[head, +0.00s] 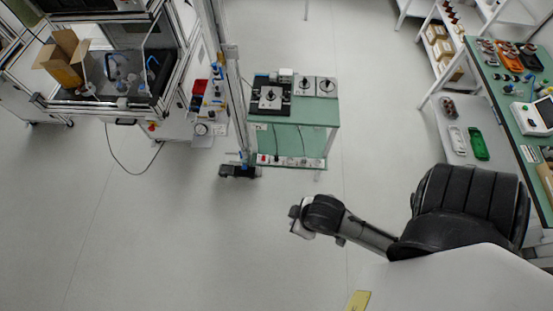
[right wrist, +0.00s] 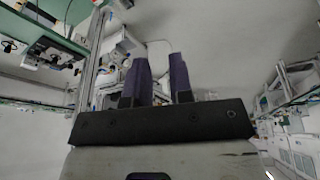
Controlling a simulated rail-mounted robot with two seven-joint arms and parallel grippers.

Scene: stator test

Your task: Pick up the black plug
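I cannot single out the black plug for certain in either view. A black unit with a round part on top (head: 270,98) sits on the small green-topped table (head: 318,111) in the head view. Small dark items on that table's lower shelf are too small to tell apart. My right arm reaches in from the right, with its end well in front of the table and apart from it. In the right wrist view, my right gripper (right wrist: 159,60) shows two dark purple fingers with an empty gap between them. My left gripper is in neither view.
A framed workstation with an open cardboard box (head: 66,58) stands at the upper left. A green bench (head: 508,105) with tools and a white device (head: 534,117) runs along the right. A metal post stands beside the small table. Grey floor in the middle is clear.

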